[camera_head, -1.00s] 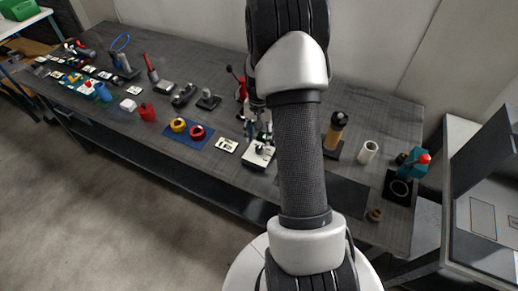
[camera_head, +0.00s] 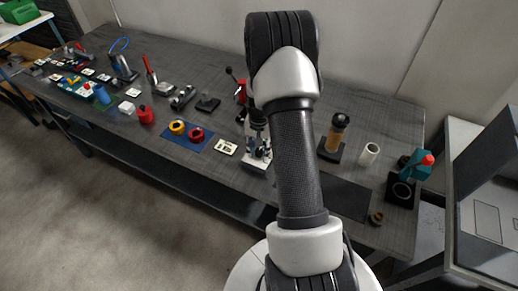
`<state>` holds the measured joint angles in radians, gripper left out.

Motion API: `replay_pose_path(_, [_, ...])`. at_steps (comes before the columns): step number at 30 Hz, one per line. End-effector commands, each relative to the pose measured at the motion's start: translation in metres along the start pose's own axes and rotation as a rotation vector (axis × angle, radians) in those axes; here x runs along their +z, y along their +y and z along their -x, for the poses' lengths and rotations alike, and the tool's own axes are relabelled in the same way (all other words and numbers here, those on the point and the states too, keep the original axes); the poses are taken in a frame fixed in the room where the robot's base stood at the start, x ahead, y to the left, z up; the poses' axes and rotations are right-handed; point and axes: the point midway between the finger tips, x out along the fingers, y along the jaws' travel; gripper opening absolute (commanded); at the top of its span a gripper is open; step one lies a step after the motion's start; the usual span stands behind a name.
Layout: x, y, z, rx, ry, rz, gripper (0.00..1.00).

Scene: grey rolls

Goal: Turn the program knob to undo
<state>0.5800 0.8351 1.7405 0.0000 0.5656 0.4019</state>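My gripper (camera_head: 259,143) shows only partly, small and dark, at the left edge of my own arm, over the middle of the grey bench. It is above or at a small white unit (camera_head: 256,164) with dark parts on it. I cannot tell whether it touches the unit, or whether its fingers are open or shut. No program knob can be made out with certainty; it may be hidden by my gripper or arm, or too small to tell. A red-and-black lever device (camera_head: 240,96) stands just behind and left of my gripper.
The grey bench (camera_head: 335,90) carries a white card (camera_head: 225,147), yellow (camera_head: 177,127) and red (camera_head: 196,134) rings on a blue mat, an amber-and-black cylinder (camera_head: 335,132), a white roll (camera_head: 369,154) and a teal device (camera_head: 414,168). My arm hides part of the bench.

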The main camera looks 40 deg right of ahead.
Motion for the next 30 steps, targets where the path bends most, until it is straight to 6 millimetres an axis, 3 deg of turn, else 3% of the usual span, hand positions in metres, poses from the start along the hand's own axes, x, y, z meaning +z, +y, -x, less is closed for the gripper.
replay_pose_path(14, [0.0001, 0.0, 0.0001, 0.0, 0.0, 0.0, 0.0])
replay_pose_path(23, [0.0001, 0.0, 0.0002, 0.0, 0.0, 0.044, 0.0])
replay_pose_path(30, [0.0001, 0.0, 0.0003, 0.0, -0.001, 0.187, 0.0])
